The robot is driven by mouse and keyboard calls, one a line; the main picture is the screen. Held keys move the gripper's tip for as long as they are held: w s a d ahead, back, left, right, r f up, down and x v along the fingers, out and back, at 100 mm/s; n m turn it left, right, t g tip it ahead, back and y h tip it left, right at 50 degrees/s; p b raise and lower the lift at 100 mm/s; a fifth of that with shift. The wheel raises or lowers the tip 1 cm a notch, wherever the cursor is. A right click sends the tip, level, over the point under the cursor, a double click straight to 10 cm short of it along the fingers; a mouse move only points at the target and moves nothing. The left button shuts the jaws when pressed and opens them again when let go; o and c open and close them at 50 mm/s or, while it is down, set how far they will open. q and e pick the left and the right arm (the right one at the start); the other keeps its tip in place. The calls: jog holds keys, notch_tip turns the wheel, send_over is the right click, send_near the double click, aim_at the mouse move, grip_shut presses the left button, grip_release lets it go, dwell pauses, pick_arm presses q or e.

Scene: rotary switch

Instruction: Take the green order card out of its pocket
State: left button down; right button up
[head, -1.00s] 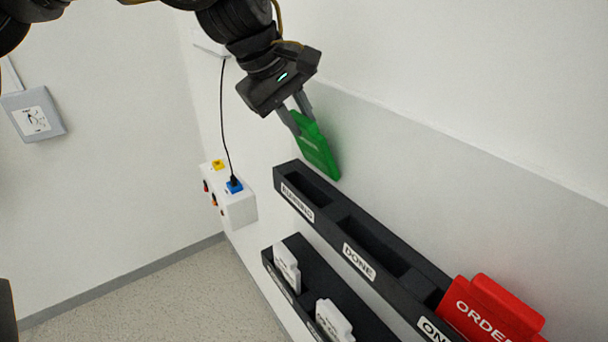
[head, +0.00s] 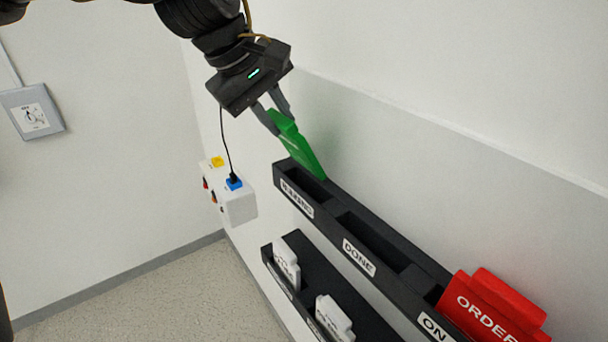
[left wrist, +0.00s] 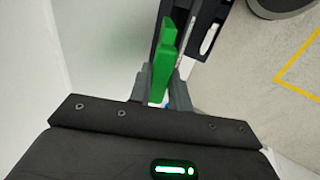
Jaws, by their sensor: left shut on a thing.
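The green order card (head: 301,153) is held tilted in my left gripper (head: 278,114), which is shut on its upper end. The card is in the air above the far left end of the dark upper rack (head: 402,254). The card also shows in the left wrist view (left wrist: 166,58) between the two fingers (left wrist: 164,88). The pocket at the rack's far end (head: 305,186) and the pocket labelled DONE (head: 372,240) look empty. The red order card (head: 494,307) stands in the rack at the lower right. My right gripper is not in view.
A lower dark rack (head: 318,268) holds white cards (head: 287,263). A white box (head: 237,206) with a blue plug and coloured parts is on the wall left of the racks. A grey switch panel (head: 32,111) is on the left wall.

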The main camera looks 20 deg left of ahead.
pick_arm(q)
jog(key=shift+s+a, duration=0.95)
jog(key=shift+s, duration=0.15)
jog(key=shift+d, duration=0.1)
